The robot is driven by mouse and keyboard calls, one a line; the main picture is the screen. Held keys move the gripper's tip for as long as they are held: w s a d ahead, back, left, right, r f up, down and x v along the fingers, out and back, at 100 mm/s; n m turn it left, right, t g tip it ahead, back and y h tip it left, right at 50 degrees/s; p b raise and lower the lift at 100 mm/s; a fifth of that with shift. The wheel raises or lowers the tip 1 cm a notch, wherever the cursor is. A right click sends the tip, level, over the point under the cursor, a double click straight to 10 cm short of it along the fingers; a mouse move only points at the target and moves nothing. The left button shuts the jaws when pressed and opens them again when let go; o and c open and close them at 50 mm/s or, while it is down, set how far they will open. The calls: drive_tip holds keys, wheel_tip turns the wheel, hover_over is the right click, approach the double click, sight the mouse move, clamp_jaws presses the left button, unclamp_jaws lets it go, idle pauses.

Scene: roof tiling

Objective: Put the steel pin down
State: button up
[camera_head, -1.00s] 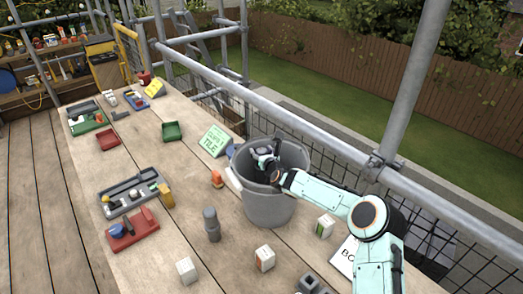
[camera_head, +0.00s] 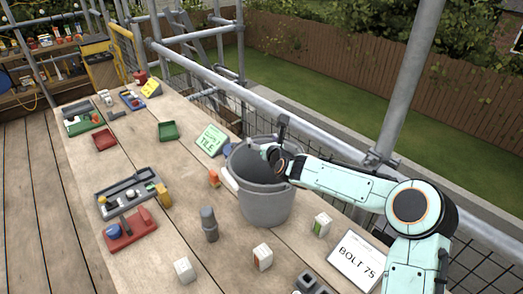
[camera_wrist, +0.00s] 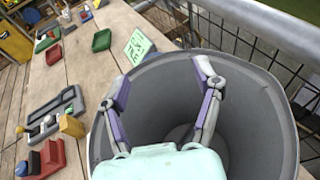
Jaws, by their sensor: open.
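I cannot make out a steel pin for certain in either view. My gripper (camera_head: 276,152) is at the mouth of the grey bucket (camera_head: 265,207), near its far right rim. In the wrist view my gripper (camera_wrist: 167,90) is open, with two spread fingers and nothing between them. The bucket (camera_wrist: 258,85) opens below the fingers; part of its floor is hidden by my gripper, and no pin is clearly visible inside.
A grey two-part cylinder (camera_head: 209,226) stands left of the bucket. Small cartons (camera_head: 263,257) and a BOLT 75 card (camera_head: 356,260) lie in front. A green TILE sign (camera_head: 211,140), grey tray (camera_head: 126,192) and red tray (camera_head: 131,232) stand leftward. Scaffold rails run behind the bucket.

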drive_tip(key=shift+r, duration=1.05)
drive_tip(key=s+d+n+g+h, duration=0.1)
drive_tip(key=s+d+n+g, duration=0.3)
drive_tip(key=s+n, duration=0.7)
drive_tip(key=s+d+f+n+g+h, duration=0.1)
drive_tip(key=s+d+n+g, duration=0.3)
drive_tip(key=s+n, duration=0.7)
drive_tip(key=s+d+n+g+h, duration=0.2)
drive_tip(key=s+n, duration=0.9)
drive_tip(key=s, duration=1.5)
drive_tip(key=d+g, duration=0.2)
drive_tip(key=g, duration=0.2)
drive_tip(key=shift+d+f, duration=0.25)
drive_tip(key=shift+f, duration=0.15)
idle(1.3)
